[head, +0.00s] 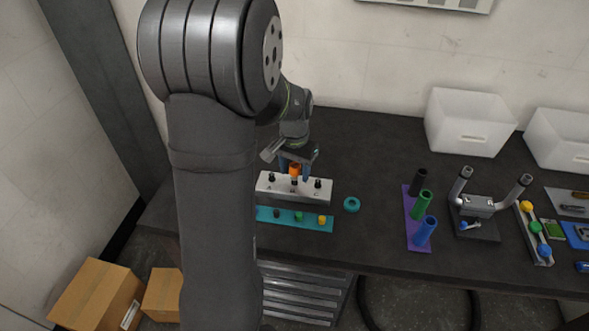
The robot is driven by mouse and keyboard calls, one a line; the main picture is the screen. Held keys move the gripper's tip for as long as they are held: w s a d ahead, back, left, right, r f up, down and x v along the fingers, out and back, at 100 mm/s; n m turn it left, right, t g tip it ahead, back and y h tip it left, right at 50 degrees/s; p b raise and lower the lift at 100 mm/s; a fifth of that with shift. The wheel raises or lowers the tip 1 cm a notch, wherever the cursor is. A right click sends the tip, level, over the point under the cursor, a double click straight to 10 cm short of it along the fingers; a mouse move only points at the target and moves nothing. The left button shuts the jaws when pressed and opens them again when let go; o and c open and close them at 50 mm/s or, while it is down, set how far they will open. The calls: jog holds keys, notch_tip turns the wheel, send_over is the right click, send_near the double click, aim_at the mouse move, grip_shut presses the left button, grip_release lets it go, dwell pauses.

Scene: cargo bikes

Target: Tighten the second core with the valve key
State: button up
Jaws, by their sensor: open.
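A pale grey block (265,190) lies on the dark bench and carries a row of dark upright valve stems. An orange valve key (295,169) stands upright over the middle stem, probably the second core. Whether it is seated on the core is too small to tell. My gripper (295,173) points down over the block, with its blue fingers open on either side of the key's orange head. I cannot tell whether the fingers touch it. The core itself is hidden under the key.
A teal strip (310,224) with dark, green and yellow caps lies in front of the block. A teal ring (351,204) lies to its right. A purple rack (411,215) with black, green and blue tubes and a metal fixture (478,206) stand farther right. White bins (470,122) stand behind.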

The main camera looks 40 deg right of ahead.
jog(key=n, duration=0.6)
grip_shut()
jog(key=m, duration=1.1)
jog(key=shift+m, duration=0.3)
grip_release()
